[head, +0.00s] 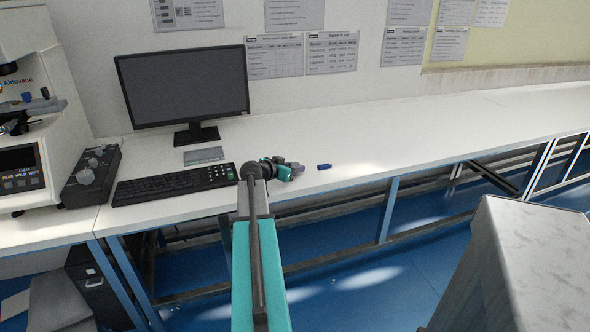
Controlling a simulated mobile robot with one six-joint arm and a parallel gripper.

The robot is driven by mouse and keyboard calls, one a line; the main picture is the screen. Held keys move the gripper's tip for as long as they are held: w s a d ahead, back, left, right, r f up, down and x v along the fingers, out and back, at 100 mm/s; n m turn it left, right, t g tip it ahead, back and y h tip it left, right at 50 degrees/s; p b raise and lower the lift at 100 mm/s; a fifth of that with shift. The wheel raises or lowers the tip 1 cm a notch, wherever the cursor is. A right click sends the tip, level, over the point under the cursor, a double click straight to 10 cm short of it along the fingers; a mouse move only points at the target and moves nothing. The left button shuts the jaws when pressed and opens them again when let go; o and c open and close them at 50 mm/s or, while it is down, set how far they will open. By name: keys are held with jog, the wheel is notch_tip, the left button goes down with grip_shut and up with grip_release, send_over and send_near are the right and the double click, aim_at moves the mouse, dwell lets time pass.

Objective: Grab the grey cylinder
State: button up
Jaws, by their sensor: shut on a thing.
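My gripper (294,168) is at the end of my teal and grey arm, low over the front part of the white bench, to the right of the keyboard. Its jaws are shut on a small greyish piece, which I take to be the grey cylinder (299,171). The cylinder is tiny in this view and partly hidden by the jaws. I cannot tell whether it touches the bench top. A small blue cylinder (324,166) lies on the bench just right of the gripper, apart from it.
A black keyboard (172,186) and a monitor (184,88) stand left of the gripper. A control box with knobs (91,176) and a white tester (24,120) are farther left. The bench (440,130) is clear to the right. A grey block (530,265) stands at front right.

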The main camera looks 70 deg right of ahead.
aim_at(295, 164)
jog(key=shift+r, duration=0.1)
jog(key=shift+r, duration=1.45)
jog(key=shift+a+r, duration=0.25)
jog(key=a+r+b, duration=0.1)
jog(key=a+b, duration=0.1)
jog(key=a, duration=1.3)
jog(key=shift+w+a+r, duration=0.2)
jog(key=shift+w+a, duration=0.05)
jog(key=shift+r, duration=0.1)
